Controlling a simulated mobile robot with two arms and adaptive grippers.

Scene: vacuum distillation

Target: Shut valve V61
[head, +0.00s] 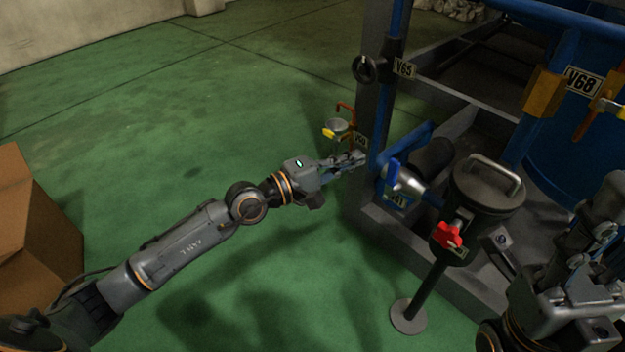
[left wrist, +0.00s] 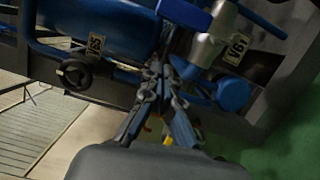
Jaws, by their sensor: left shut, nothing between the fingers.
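Valve V61 has a blue lever handle (head: 393,174) on a silver body (head: 411,183), with its label (head: 397,200) just below. The lever stands upright in the head view. My left gripper (head: 359,158) is shut and empty, a short way left of the lever and apart from it in that view. In the left wrist view the closed fingertips (left wrist: 160,72) lie below the blue handle (left wrist: 186,13), and the V61 label (left wrist: 236,50) is to their right. My right gripper (head: 585,295) is at the lower right; its finger opening is unclear.
A dark canister on a stand (head: 485,200) with a red knob (head: 447,235) is right of V61. Valve V65 (head: 365,69) is on the post above. A yellow-handled valve (head: 329,133) is behind my left gripper. A box (head: 30,230) is far left; green floor lies clear between.

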